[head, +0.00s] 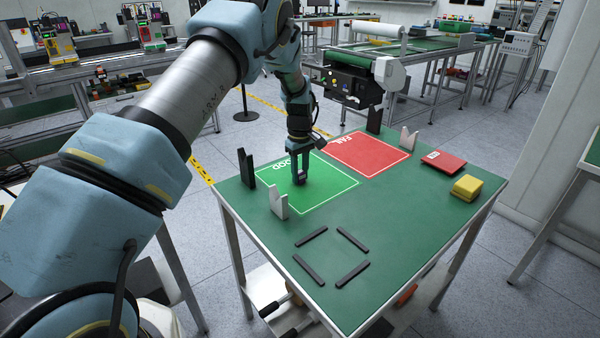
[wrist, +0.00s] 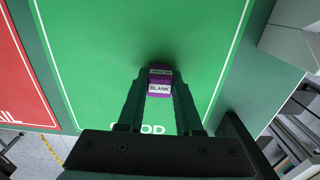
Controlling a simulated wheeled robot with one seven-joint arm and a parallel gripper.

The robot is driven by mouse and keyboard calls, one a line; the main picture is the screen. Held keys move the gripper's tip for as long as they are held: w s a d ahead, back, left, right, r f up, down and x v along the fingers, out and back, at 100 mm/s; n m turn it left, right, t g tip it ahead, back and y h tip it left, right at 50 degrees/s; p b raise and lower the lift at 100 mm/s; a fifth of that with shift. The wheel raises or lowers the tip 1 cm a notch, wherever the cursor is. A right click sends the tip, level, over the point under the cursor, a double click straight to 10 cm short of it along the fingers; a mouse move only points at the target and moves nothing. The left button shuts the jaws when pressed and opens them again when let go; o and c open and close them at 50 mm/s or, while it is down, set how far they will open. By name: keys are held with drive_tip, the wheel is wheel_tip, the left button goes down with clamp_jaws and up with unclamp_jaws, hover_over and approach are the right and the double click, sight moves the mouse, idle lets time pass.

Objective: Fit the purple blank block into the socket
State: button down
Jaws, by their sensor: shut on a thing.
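The purple block (wrist: 160,84) with a white BLANK label is between the fingers of my gripper (wrist: 160,100) in the wrist view. My gripper is shut on it. In the head view my gripper (head: 300,178) points down, low over the green GOOD area (head: 330,193). The block is small and mostly hidden there, and I cannot tell whether it touches the surface. Several black bars (head: 352,273) lie in an open-cornered square on the near part of the table. No socket is clearly recognisable.
A black upright (head: 247,168) and a grey notched upright (head: 278,202) stand at the left of the GOOD area. Another such pair, black (head: 374,119) and grey (head: 408,140), stands by the red FAIL area (head: 368,153). A red box (head: 443,162) and yellow blocks (head: 467,188) sit right.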

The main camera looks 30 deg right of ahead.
sight(300, 172)
drive_tip(key=shift+f, duration=0.1)
drive_tip(key=c, duration=1)
unclamp_jaws()
drive_tip(key=shift+f, duration=0.1)
drive_tip(key=shift+c, duration=0.2)
drive_tip(key=o, duration=0.5)
drive_tip(key=shift+c, duration=0.2)
wheel_tip(300, 172, up, 12)
drive_tip(key=b, duration=0.3)
drive_tip(key=shift+r+b, duration=0.2)
drive_tip(key=shift+b, duration=0.2)
